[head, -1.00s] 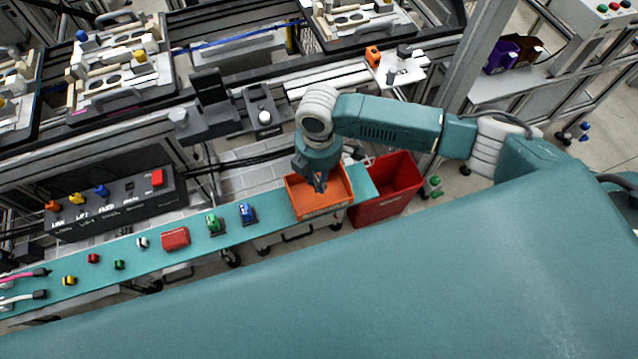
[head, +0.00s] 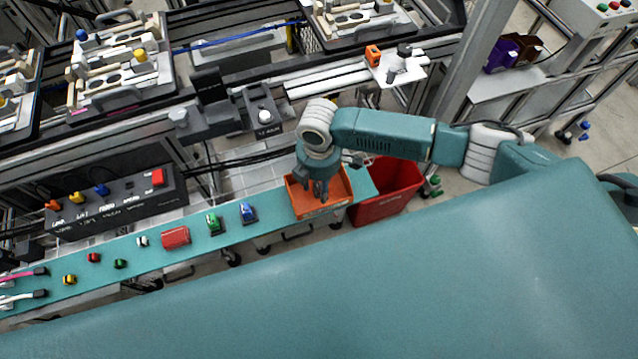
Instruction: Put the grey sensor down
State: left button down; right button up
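My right gripper (head: 319,194) points down into the orange bin (head: 343,204) at the right end of the teal shelf. Its two fingers show, but the gap between them is too small and dark to read. I cannot make out a grey sensor between the fingers or in the bin, and the hand hides part of the bin's inside. A dark grey piece (head: 404,50) stands on a white plate (head: 416,71) beyond the arm; I cannot tell whether it is a sensor. My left gripper is not in view.
A red bin (head: 395,190) stands right of the orange bin. Blue (head: 248,212) and green (head: 213,223) parts, a red box (head: 176,237) and small buttons line the teal shelf (head: 130,255). A control box (head: 120,203) and fixture pallets lie beyond.

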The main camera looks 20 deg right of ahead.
aim_at(319, 184)
jog(key=shift+r, duration=0.1)
notch_tip(319, 184, up, 12)
jog(key=b, duration=0.1)
dwell(0.4)
